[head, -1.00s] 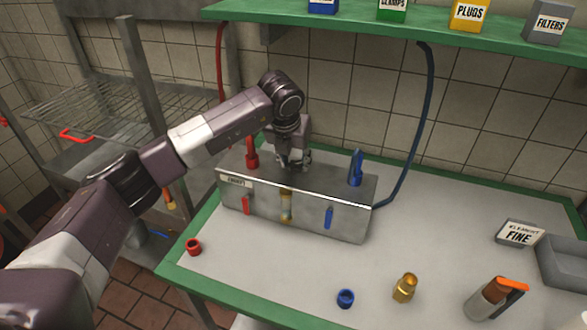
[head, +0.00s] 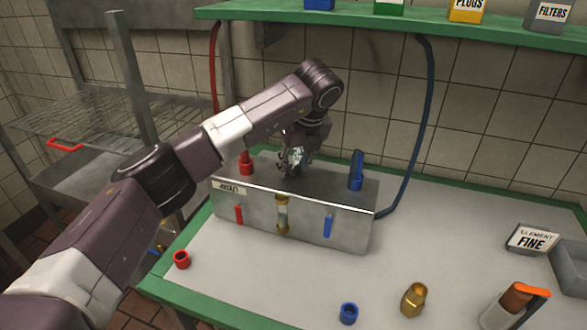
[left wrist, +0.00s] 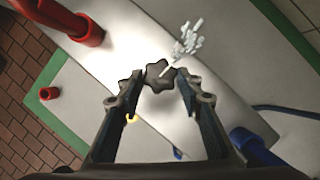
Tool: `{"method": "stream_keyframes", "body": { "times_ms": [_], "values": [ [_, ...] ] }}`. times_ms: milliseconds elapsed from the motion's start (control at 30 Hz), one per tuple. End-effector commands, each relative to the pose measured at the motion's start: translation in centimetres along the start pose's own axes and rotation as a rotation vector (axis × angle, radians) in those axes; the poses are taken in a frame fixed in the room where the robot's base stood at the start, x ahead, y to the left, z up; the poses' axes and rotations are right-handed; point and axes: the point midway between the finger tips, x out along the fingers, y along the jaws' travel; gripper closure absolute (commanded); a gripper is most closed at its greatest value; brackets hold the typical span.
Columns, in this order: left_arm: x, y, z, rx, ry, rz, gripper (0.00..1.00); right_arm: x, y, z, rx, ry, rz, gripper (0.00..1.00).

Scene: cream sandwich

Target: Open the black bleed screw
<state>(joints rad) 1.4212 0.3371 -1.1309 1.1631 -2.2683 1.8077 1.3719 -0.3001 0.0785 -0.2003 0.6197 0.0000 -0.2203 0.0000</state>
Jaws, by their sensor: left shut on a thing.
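The black bleed screw (left wrist: 158,75) is a dark star-shaped knob on top of the steel manifold box (head: 338,230). In the left wrist view it sits between my fingertips. My left gripper (left wrist: 157,82) is shut on it; in the head view the gripper (head: 292,165) is over the middle of the box top, largely hiding the screw. A small cluster of whitish bits or spray (left wrist: 187,40) shows beside the knob, with a pale thin piece at the knob's edge. My right gripper is not in view.
A red fitting (head: 246,165) and a blue handle (head: 357,170) stand on the box, either side of my gripper. A red cap (head: 182,260), blue cap (head: 349,313) and brass fitting (head: 414,300) lie on the table. A green shelf (head: 300,13) runs above.

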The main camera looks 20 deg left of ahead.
Motion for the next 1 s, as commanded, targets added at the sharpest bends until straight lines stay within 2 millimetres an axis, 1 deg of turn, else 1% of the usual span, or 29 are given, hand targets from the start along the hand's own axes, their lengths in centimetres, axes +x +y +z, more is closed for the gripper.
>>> {"method": "stream_keyframes", "body": {
  "times_ms": [533,567,700,900,1000],
  "values": [
    [-0.25,-0.13,0.24,-0.025,-0.005,0.004,0.91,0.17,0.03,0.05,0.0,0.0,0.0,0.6],
    [-0.24,-0.13,0.24,-0.024,-0.005,0.004,0.64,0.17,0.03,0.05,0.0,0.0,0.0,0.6],
    [-0.18,-0.1,0.17,-0.023,-0.003,0.005,0.49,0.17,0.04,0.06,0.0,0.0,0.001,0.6],
    [-0.09,-0.07,0.09,-0.022,-0.002,0.007,0.49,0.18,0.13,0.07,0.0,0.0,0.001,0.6],
    [-0.23,-0.08,0.08,-0.022,-0.002,0.007,0.49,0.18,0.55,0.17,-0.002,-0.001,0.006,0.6]
  ]
}}
